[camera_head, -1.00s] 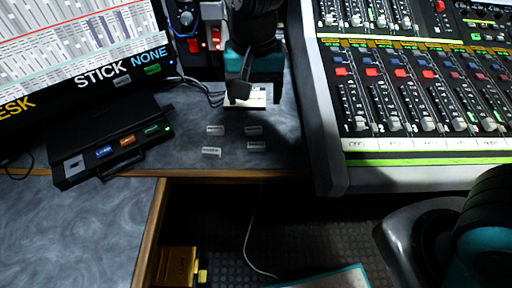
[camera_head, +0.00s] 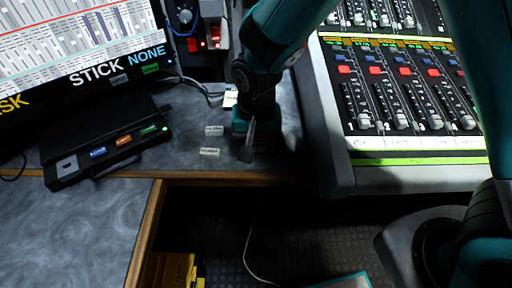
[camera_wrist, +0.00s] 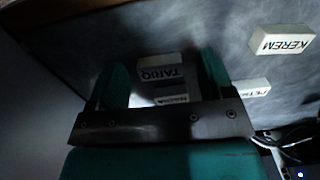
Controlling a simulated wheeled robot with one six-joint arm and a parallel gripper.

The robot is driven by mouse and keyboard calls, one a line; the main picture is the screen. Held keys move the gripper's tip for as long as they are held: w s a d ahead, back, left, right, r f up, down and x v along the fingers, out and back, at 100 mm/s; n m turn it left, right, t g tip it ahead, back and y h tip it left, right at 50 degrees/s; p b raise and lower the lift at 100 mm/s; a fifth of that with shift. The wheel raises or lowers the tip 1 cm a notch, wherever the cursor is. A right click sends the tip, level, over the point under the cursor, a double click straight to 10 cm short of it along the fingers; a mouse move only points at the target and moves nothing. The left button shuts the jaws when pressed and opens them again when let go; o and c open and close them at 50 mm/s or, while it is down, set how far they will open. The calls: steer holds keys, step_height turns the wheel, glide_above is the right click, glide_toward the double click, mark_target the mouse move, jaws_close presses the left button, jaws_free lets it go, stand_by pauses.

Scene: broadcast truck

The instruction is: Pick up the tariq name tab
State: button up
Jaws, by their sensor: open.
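The tariq name tab (camera_wrist: 160,74) is a small white block with dark letters, seen upside down in the wrist view. It lies on the grey desk between the two teal fingers of my gripper (camera_wrist: 162,64), and I see no finger touching it. In the head view my gripper (camera_head: 248,142) points down near the front edge of the desk and hides the tariq tab. My gripper is open.
Another white tab (camera_wrist: 172,98) lies close to the tariq tab, partly covered by my gripper. The kerem tab (camera_wrist: 281,41) and another tab (camera_wrist: 250,88) lie to the right. A mixing console (camera_head: 345,170) stands right; a black button box (camera_head: 110,150) stands left.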

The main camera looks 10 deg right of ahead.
steer(key=c, duration=1)
